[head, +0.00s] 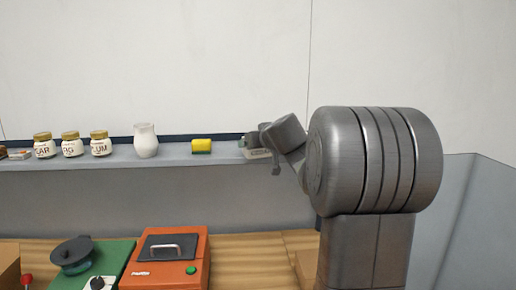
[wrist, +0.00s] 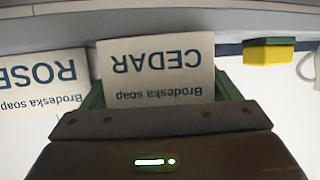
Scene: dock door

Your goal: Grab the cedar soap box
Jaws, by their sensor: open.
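The cedar soap box (wrist: 158,72) is a pale box with dark lettering, upside down in the wrist view. It sits between the green fingers of my open gripper (wrist: 160,92), with a finger at each side. I cannot tell whether the fingers touch it. In the head view my gripper (head: 258,142) is at the right part of the shelf, and a pale box edge shows just below it, mostly hidden.
A rose soap box (wrist: 42,82) stands close beside the cedar one. A yellow sponge (head: 201,146), a white vase (head: 146,141) and labelled jars (head: 72,144) stand on the grey shelf (head: 225,154). An orange box (head: 168,262) with a handle is below.

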